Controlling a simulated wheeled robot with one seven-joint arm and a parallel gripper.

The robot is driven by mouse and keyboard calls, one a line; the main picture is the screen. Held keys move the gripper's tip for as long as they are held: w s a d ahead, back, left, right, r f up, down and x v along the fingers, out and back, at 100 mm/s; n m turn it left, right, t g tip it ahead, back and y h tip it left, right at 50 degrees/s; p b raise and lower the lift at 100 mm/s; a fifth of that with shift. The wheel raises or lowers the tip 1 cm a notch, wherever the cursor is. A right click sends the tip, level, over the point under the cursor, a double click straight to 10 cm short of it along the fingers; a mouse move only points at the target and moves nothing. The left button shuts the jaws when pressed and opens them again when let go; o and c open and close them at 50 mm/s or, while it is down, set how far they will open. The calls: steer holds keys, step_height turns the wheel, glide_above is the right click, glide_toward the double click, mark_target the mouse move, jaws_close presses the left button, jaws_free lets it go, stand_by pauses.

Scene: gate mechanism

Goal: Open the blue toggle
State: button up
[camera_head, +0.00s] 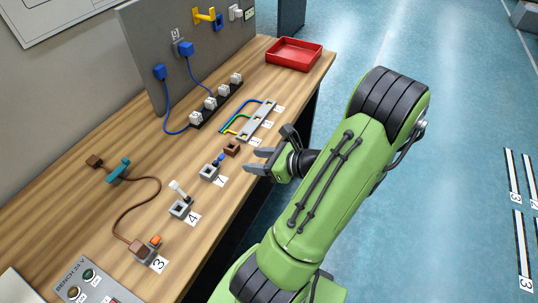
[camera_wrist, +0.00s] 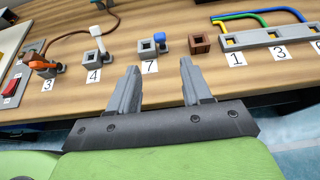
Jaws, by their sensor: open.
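The blue toggle (camera_head: 219,159) is a small blue-tipped lever on a grey square base (camera_head: 209,173) beside the label 7 on the wooden bench. In the wrist view the blue toggle (camera_wrist: 159,38) sits at the right side of its grey base (camera_wrist: 147,48), just above the label 7. My gripper (camera_head: 255,160) is at the bench's front edge, to the right of the toggle in the head view, apart from it. In the wrist view my gripper (camera_wrist: 159,68) has its two fingers spread, with nothing between them; the toggle lies beyond the fingertips.
A brown block (camera_head: 232,149) stands close beside the toggle. A white-handled switch (camera_head: 179,198) marked 4 and an orange one (camera_head: 154,242) marked 3 are on the other side. A grey rail (camera_head: 259,121) with coloured tubes and a red tray (camera_head: 294,53) are farther back.

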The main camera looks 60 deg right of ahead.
steer(key=v, duration=0.4)
steer(key=shift+s+r+p, duration=0.1)
steer(key=shift+s+p, duration=0.1)
steer(key=shift+p, duration=0.15)
steer(key=shift+w, duration=0.1)
